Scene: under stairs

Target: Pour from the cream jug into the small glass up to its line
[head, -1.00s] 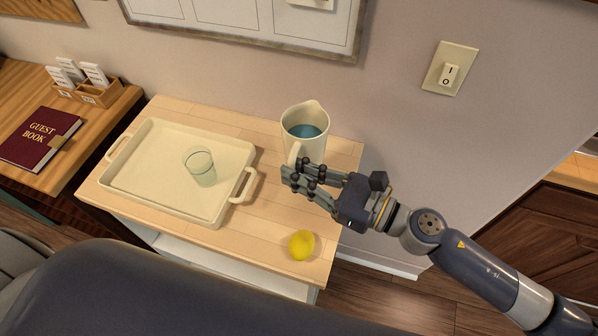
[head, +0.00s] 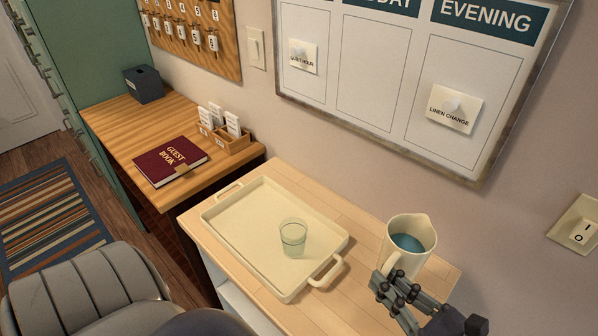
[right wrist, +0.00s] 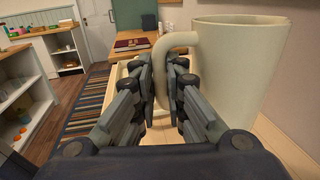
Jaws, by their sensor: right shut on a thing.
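The cream jug (head: 411,231) stands upright at the right of the wooden top, with blue liquid inside. My right gripper (head: 388,283) is shut on the jug's handle. In the right wrist view, the fingers (right wrist: 168,80) close around the handle, and the jug (right wrist: 230,85) fills the right side. The small glass (head: 292,238) stands on the cream tray (head: 240,258), to the left of the jug. The glass is clear with a line around it, and no blue liquid shows in it. My left gripper is not in view.
The tray's near handle (head: 326,273) lies between the glass and the jug. A guest book (head: 171,160) and a card holder (head: 227,135) are on the desk at left. A wall board (head: 400,75) hangs behind. The yellow lemon is out of the current view.

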